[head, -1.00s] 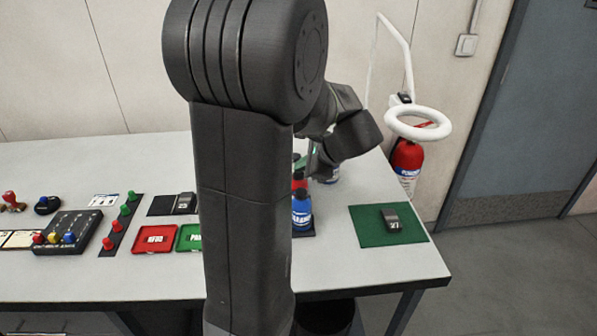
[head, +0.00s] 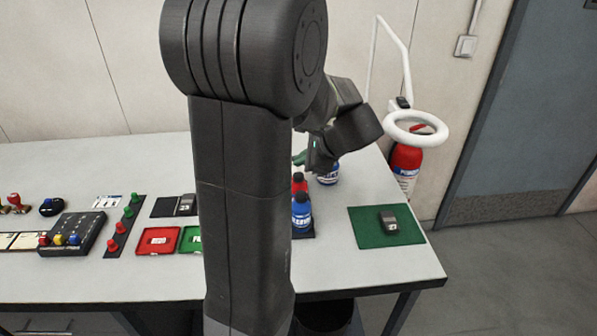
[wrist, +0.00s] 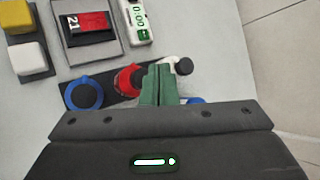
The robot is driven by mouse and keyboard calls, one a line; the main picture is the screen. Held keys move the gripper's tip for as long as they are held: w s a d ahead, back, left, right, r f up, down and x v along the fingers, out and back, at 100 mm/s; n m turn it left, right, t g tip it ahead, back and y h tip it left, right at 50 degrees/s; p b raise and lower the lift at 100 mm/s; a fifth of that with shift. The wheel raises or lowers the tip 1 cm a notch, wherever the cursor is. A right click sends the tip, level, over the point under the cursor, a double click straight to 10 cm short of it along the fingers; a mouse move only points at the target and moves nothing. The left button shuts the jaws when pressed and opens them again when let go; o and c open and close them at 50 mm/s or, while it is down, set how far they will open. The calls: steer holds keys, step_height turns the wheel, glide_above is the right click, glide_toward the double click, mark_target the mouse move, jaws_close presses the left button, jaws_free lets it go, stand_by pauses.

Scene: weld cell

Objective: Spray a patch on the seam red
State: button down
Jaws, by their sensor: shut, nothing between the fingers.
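My gripper (wrist: 158,85) is shut and empty, its green fingers together above the spray cans; they also show in the head view (head: 300,158). A red-topped can (wrist: 128,80) is just left of the fingers in the wrist view. It stands behind a blue can (head: 302,214) in the head view. The blue can also shows in the wrist view (wrist: 84,94). A block marked 21 (wrist: 88,26), its top largely red, lies on a grey plate (wrist: 62,52) in the wrist view; my arm hides that area in the head view. I cannot make out the seam.
Another can with a blue label (head: 328,176) stands behind, partly hidden. A grey block (head: 390,220) lies on a green mat (head: 365,236). Red (head: 158,241) and green trays (head: 190,239) are left of my arm. A ring lamp (head: 416,140) overhangs the right edge.

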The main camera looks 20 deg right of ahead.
step_height(320, 180, up, 4)
steer(key=p, duration=0.3)
stand_by(0.7)
